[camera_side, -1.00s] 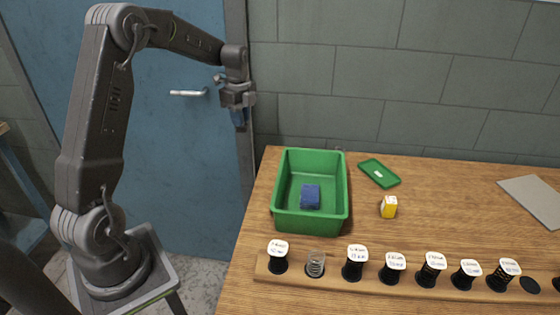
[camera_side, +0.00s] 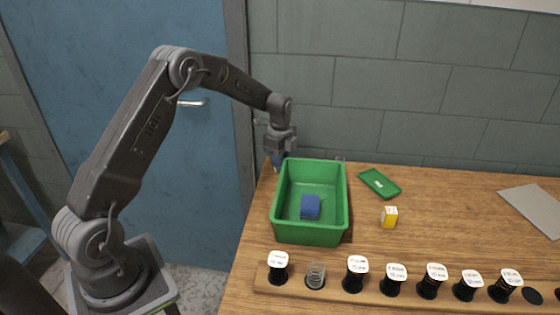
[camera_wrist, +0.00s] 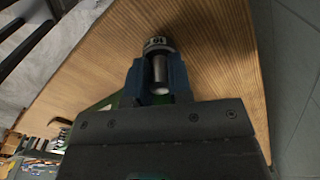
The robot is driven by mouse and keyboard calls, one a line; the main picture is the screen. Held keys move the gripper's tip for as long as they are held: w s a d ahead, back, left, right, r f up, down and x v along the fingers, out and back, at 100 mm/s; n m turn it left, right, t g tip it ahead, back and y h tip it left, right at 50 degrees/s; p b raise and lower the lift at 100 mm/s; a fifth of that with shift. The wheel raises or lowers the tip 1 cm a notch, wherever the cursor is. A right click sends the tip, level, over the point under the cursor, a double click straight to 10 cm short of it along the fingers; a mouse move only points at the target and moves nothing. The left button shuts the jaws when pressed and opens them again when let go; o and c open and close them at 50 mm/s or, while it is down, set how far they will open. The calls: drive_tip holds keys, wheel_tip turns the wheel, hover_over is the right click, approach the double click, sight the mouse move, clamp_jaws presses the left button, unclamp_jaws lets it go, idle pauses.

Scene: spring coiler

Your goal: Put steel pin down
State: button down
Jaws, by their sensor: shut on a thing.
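My gripper (camera_side: 278,160) is low at the back left corner of the table, just behind the green bin. In the wrist view its blue fingers (camera_wrist: 158,80) are shut on the steel pin (camera_wrist: 159,68), a short silver cylinder. A dark, ring-like end with a white marking (camera_wrist: 157,44) shows at the pin's far end; I cannot tell if it belongs to the pin. The wooden table top (camera_wrist: 205,50) lies beyond the pin. The pin is mostly hidden in the side view, and I cannot tell whether it touches the table.
The green bin (camera_side: 281,218) holds a blue block (camera_side: 310,207). A small green tray (camera_side: 380,183), a yellow and white box (camera_side: 389,217) and a grey plate (camera_side: 533,208) lie to its right. A wooden rack (camera_side: 410,298) with several labelled spools runs along the front.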

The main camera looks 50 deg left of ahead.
drive_tip(key=shift+f, duration=0.4)
drive_tip(key=shift+f, duration=0.15)
drive_tip(key=c, duration=1)
unclamp_jaws()
drive_tip(key=shift+c, duration=0.2)
